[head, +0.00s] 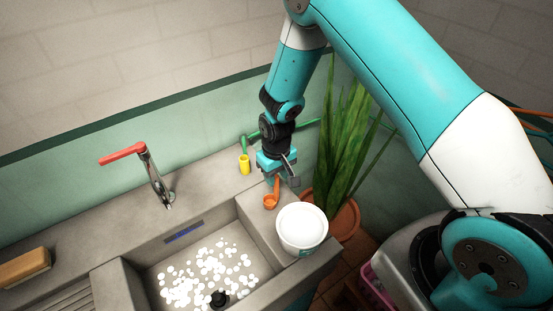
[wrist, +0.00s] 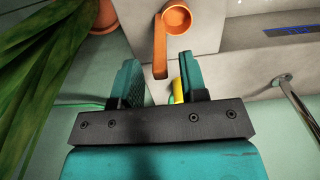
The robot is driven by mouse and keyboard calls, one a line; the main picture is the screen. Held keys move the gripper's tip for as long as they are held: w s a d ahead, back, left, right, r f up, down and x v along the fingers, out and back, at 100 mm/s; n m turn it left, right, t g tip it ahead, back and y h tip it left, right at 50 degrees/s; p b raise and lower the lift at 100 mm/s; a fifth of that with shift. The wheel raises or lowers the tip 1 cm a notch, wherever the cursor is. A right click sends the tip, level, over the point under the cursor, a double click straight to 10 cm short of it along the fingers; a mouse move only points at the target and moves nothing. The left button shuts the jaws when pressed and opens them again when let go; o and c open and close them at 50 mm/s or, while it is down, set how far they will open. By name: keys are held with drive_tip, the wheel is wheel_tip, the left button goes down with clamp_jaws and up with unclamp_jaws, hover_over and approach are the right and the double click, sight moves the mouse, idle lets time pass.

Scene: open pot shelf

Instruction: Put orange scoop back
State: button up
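The orange scoop (head: 270,201) lies on the grey sink ledge (head: 256,224), beside a white tub. In the wrist view its round bowl (wrist: 176,20) is at the top and its handle points down toward my gripper. My gripper (head: 284,178) is above the ledge at the handle end of the scoop. In the wrist view the two teal fingers of my gripper (wrist: 158,68) are apart with nothing held between them. The handle tip appears in line with the gap, just beyond the fingertips. I cannot tell the exact height between them.
The white tub (head: 302,224) stands on the ledge corner. A yellow tool with a green handle (head: 244,164) is at the wall. The sink basin (head: 234,262) holds white discs and a black plug. A red-handled tap (head: 155,182) stands left, a potted plant (head: 345,150) right.

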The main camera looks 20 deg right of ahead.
drive_tip(key=s+a+r+n+y+b, duration=0.1)
drive_tip(key=s+r, duration=0.2)
drive_tip(key=r, duration=0.6)
drive_tip(key=s+a+r+b, duration=0.2)
drive_tip(key=r, duration=0.7)
drive_tip(key=s+a+r+n+y, duration=0.1)
drive_tip(key=s+r+n, duration=0.1)
drive_tip(key=s+r, duration=0.3)
drive_tip(key=s+a+r+n+y, duration=0.1)
drive_tip(key=s+r, duration=0.5)
drive_tip(key=s, duration=0.8)
drive_tip(key=shift+s+a+r+n+y, duration=0.3)
drive_tip(key=shift+a+n+y, duration=0.1)
drive_tip(key=shift+a+y, duration=0.25)
